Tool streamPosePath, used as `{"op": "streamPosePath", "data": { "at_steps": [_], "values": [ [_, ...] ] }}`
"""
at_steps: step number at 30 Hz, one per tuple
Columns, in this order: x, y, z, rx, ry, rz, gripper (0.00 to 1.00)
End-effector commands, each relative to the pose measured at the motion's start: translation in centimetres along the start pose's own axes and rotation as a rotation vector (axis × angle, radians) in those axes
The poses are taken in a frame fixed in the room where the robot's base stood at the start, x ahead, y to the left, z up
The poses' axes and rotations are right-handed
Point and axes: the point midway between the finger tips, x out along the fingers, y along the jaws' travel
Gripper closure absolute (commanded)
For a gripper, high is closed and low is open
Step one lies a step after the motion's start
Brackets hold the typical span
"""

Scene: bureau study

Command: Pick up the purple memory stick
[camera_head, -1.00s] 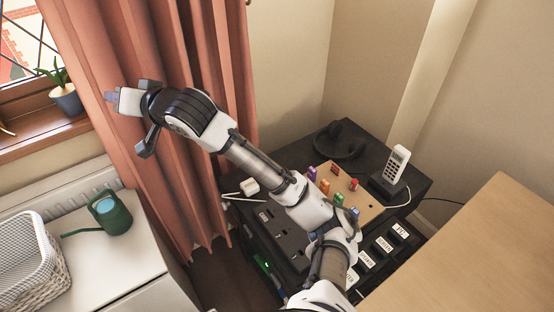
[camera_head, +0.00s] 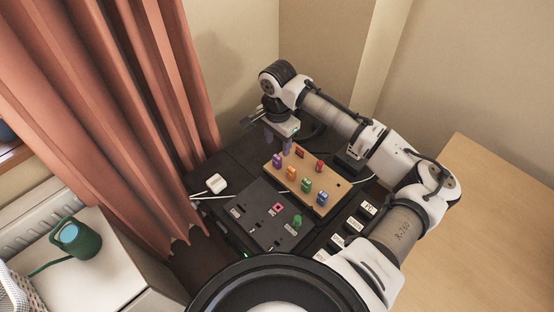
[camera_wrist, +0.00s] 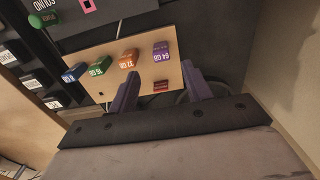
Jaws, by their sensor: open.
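The purple memory stick (camera_head: 278,160) stands upright at the left end of a light wooden board (camera_head: 331,178). In the wrist view the purple stick (camera_wrist: 161,53) shows a white "64 GB" label. My gripper (camera_head: 287,144) is open and points down over the board's far left part, close to the purple stick.
Orange (camera_head: 291,173), green (camera_head: 306,184) and blue (camera_head: 321,198) sticks stand in line with the purple one. Red ones (camera_head: 319,165) stand behind. A dark panel (camera_head: 251,222) lies in front, with a white plug-like block (camera_head: 216,183) to the left. The curtain (camera_head: 170,90) hangs left.

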Motion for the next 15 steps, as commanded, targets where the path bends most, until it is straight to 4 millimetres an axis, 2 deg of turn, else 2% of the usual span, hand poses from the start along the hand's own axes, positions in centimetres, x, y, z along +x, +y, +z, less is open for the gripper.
{"op": "streamPosePath", "data": {
  "at_steps": [3, 11, 15],
  "values": [
    [1.5, 0.0, 0.0, 0.001, 0.000, -0.001, 0.51],
    [3.3, -0.1, 0.0, -0.001, 0.001, 0.000, 0.51],
    [5.3, -0.1, 0.0, -0.001, 0.002, 0.001, 0.51]
  ]
}}
